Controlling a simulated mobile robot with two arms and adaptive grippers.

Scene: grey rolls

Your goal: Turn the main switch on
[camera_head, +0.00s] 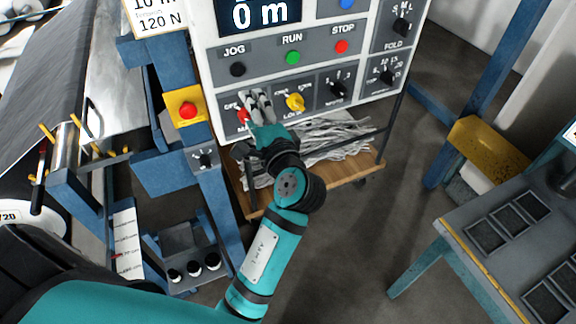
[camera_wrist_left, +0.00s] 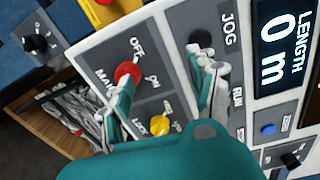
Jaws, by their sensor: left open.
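The main switch is a red rotary knob (camera_head: 243,116) at the lower left of the control panel, partly hidden by my gripper in the head view. In the left wrist view, the red knob (camera_wrist_left: 127,72) sits between the OFF and ON labels, with a partly covered "MA..." label below; its setting is hard to read. My left gripper (camera_head: 257,104) is open in front of the panel, just beside the knob. In the left wrist view, one finger of the gripper (camera_wrist_left: 160,80) lies close to the knob and the other is towards JOG. I cannot tell whether the near finger touches it.
A yellow lock knob (camera_head: 295,102) is just right of the red knob. Black JOG (camera_head: 238,69), green RUN (camera_head: 292,57) and red STOP (camera_head: 341,46) buttons are above. A red emergency button (camera_head: 187,110) is on the blue post at left. A wooden shelf (camera_head: 370,168) is below.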

